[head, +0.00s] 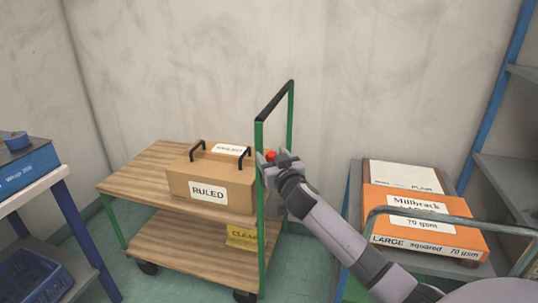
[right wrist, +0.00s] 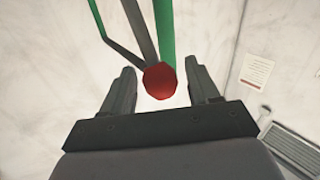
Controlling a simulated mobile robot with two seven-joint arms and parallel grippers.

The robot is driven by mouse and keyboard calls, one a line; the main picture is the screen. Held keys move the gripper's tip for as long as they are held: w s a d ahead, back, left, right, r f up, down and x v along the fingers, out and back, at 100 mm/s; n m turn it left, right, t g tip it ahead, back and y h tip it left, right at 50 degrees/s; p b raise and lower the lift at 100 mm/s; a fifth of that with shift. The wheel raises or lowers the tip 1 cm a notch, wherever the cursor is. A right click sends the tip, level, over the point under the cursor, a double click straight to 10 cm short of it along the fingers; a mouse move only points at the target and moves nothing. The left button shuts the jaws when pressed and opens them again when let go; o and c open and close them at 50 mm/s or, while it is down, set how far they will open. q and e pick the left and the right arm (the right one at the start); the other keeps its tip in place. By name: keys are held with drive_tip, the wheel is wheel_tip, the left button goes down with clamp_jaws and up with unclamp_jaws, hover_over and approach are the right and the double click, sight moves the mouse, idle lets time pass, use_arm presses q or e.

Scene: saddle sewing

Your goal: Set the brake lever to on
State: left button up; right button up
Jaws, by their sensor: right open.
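A cart (head: 150,178) with wooden decks and a green frame stands in the middle of the head view. The red knob (head: 271,155) of the brake lever shows beside its green handle post, partly covered by my right gripper (head: 277,163). In the right wrist view the red knob (right wrist: 160,80) lies between the two spread fingers of my right gripper (right wrist: 162,88), with a gap on each side. A grey bar (right wrist: 142,30) runs up behind the knob. I cannot tell the lever's setting. My left gripper is out of view.
A brown box labelled RULED (head: 222,180) sits on the cart's upper deck. The black handle bar (head: 274,98) rises close to my right gripper. At right, an orange box (head: 425,215) lies on another cart. A table with a blue box (head: 28,165) stands at left.

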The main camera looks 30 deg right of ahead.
drive_tip(key=shift+x, duration=0.9)
